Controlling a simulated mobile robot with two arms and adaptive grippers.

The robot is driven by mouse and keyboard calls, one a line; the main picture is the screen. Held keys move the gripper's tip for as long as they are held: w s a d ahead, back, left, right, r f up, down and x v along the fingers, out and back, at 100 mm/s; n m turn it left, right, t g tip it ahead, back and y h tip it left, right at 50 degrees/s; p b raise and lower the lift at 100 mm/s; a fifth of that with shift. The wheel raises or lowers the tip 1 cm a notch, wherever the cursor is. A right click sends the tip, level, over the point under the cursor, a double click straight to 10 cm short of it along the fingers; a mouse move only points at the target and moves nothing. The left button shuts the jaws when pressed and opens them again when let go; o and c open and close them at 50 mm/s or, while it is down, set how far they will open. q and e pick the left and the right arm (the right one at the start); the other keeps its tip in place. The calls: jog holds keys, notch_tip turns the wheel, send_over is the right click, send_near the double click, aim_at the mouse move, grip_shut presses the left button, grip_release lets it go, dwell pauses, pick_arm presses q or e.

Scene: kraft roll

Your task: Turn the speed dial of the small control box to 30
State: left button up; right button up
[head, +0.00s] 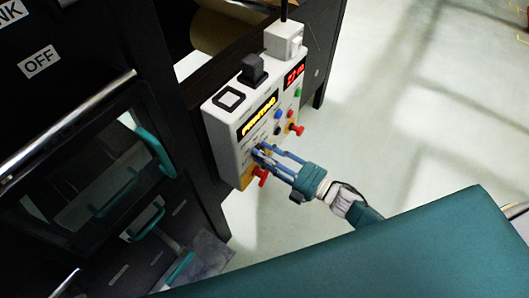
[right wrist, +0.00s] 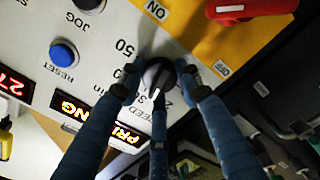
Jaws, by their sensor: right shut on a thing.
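The small control box (head: 236,128) is a pale box on the dark machine frame. Its speed dial (right wrist: 157,72) is a dark round knob with a white pointer mark, beside a printed scale with 50 readable. The pointer faces the lower side in the right wrist view, near smaller numbers partly covered by my fingers. I cannot read its exact setting. My right gripper (head: 263,151) is at the lower part of the panel, its blue fingers closed around the dial; the fingers also show in the right wrist view (right wrist: 160,88). My left gripper is not in view.
A blue reset button (right wrist: 64,53) and a red digit display (head: 294,75), blurred, are on the panel. A red handle (right wrist: 250,9) on yellow sits close beside the fingers. A lit "PRINTING" display (head: 258,115) is above. Open floor (head: 420,110) lies right.

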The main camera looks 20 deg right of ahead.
jog(key=shift+w+d+r+m+p, duration=0.1)
jog(key=shift+m+p, duration=0.05)
jog(key=shift+m, duration=0.55)
jog(key=shift+w+d+f+m+p, duration=0.1)
jog(key=shift+m, duration=0.6)
jog(key=shift+d+r+m+p, duration=0.1)
jog(key=shift+m+p, duration=0.05)
jog(key=shift+m, duration=0.55)
jog(key=o, duration=1.1)
jog(key=shift+o, duration=0.3)
jog(key=shift+f, duration=0.2)
jog(key=shift+s, duration=0.15)
jog(key=shift+s, duration=0.25)
jog(key=v, duration=1.1)
jog(key=shift+d, duration=0.3)
